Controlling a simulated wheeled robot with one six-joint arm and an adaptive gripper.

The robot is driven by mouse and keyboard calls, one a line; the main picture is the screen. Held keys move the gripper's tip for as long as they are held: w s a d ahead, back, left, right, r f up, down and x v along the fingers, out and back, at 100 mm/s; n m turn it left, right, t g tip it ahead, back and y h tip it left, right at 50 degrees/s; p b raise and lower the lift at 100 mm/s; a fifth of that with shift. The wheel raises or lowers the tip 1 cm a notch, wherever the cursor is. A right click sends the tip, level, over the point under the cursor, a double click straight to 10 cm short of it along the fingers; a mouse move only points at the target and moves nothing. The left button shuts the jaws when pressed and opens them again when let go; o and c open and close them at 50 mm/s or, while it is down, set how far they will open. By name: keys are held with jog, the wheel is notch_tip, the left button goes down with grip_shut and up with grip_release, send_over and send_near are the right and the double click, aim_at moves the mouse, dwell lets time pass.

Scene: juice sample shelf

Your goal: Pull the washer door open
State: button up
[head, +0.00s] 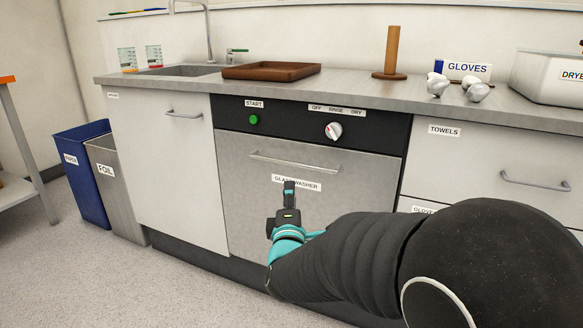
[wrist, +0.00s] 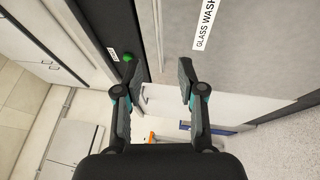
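The glass washer has a grey metal door (head: 245,190), shut flush under the black control panel (head: 290,115). Its horizontal bar handle (head: 293,162) runs along the upper part of the door, above the GLASSWASHER label (head: 296,183). My gripper (head: 289,187) is in front of the door, just below the handle in the head view. In the wrist view my gripper (wrist: 158,75) is open, with nothing between the fingers. The door (wrist: 240,60) and part of its label (wrist: 204,25) show at the right there.
A green START button (head: 253,119) and a dial (head: 333,130) sit on the panel. A brown tray (head: 271,71) and a wooden post (head: 391,52) stand on the counter. A blue bin (head: 82,170) and a grey bin (head: 112,185) stand left. The floor in front is clear.

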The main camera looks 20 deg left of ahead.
aim_at(290, 163)
jog(key=x, duration=1.3)
jog(key=shift+w+a, duration=0.15)
jog(key=shift+w, duration=0.15)
grip_shut()
